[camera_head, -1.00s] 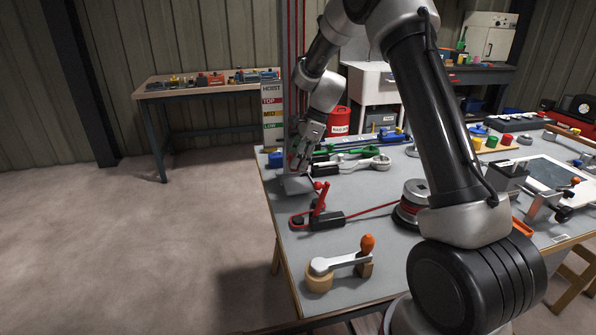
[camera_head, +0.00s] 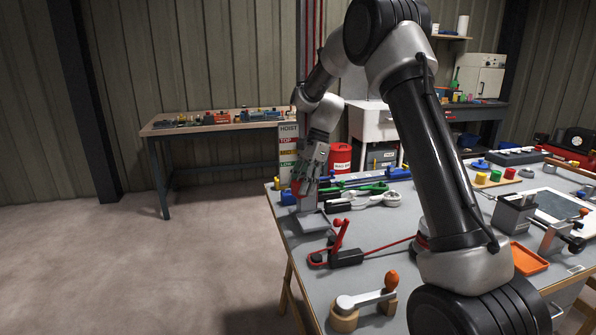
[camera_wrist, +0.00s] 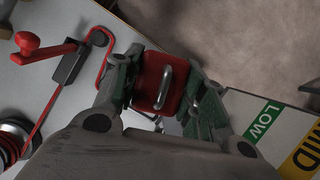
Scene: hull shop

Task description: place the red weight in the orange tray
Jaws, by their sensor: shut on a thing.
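The red weight (camera_wrist: 146,80), a red block with a metal loop handle on top, shows in the wrist view between the two fingers of my gripper (camera_wrist: 168,92). My gripper is shut on it. In the head view my gripper (camera_head: 309,180) is at the far left corner of the workbench, beside the hoist sign, and its fingers largely hide the weight. The orange tray (camera_head: 527,259) lies on the right part of the bench, partly behind my arm, and looks empty where it shows.
The hoist sign (camera_head: 288,145) stands close beside my gripper.

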